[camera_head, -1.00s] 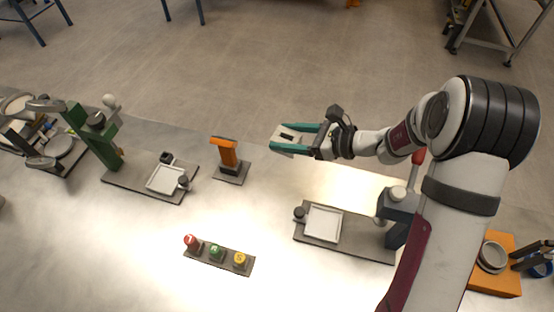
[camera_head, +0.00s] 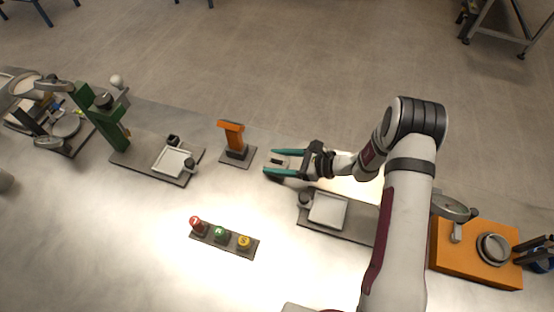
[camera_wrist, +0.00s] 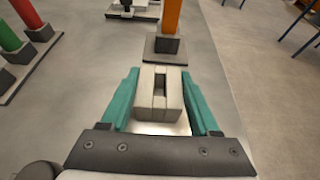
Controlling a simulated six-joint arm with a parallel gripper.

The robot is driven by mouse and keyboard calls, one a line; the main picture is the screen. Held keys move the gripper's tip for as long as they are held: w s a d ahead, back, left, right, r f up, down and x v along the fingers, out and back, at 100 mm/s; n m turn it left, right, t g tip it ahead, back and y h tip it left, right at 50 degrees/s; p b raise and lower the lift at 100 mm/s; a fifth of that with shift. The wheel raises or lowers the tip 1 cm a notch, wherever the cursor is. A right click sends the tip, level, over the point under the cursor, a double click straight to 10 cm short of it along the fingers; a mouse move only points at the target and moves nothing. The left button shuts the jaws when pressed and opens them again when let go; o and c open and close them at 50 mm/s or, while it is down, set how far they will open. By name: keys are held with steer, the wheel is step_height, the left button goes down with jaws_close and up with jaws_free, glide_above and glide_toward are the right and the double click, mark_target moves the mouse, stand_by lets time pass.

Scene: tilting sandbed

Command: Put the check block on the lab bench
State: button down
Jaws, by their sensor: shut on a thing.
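The check block (camera_wrist: 147,100), pale grey-beige with a dark slot, sits between the teal fingers of my gripper (camera_wrist: 160,78) in the wrist view. In the head view my gripper (camera_head: 269,162) is shut on the block (camera_head: 284,158), which is partly hidden by the fingers. The gripper is low over the lab bench (camera_head: 120,225), near its far edge. Whether the block touches the bench cannot be told.
An orange post on a dark base (camera_head: 238,156) stands just left of my gripper. A plate with a white tray (camera_head: 328,210) lies near side right. Red, green and yellow buttons (camera_head: 221,235) stand nearer. An orange box (camera_head: 462,262) is at right. Bare bench lies between them.

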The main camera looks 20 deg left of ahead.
steer(key=shift+c, duration=0.6)
jaws_free()
steer(key=shift+r, duration=0.15)
steer(key=v, duration=0.5)
steer(key=shift+d, duration=0.25)
